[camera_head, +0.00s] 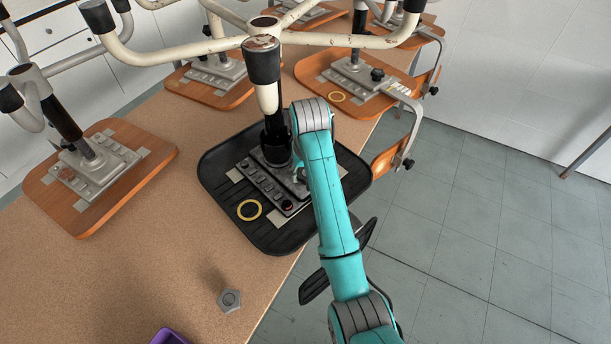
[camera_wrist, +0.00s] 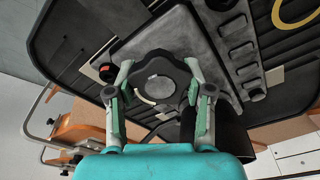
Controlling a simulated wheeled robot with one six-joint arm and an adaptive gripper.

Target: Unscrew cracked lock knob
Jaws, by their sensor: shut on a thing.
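In the wrist view a black lobed knob (camera_wrist: 165,68) with a grey centre and a pale curved mark on its lower edge sits between the fingers of my gripper (camera_wrist: 158,84). The fingers press on its left and right sides, so my gripper is shut on it. The knob is at the grey metal mechanism (camera_wrist: 207,60) under an upturned black chair seat (camera_wrist: 60,45). The seat also shows in the head view (camera_head: 218,165), lying on the table. My teal arm hides the knob and my gripper there.
A grey hexagonal piece (camera_head: 229,299) lies on the tan table (camera_head: 130,270), near a purple container (camera_head: 170,337). A yellow ring (camera_head: 249,210) is on the black seat. Upturned wooden seats (camera_head: 150,145) surround it, and pale chair legs (camera_head: 190,47) spread overhead. Open floor lies right.

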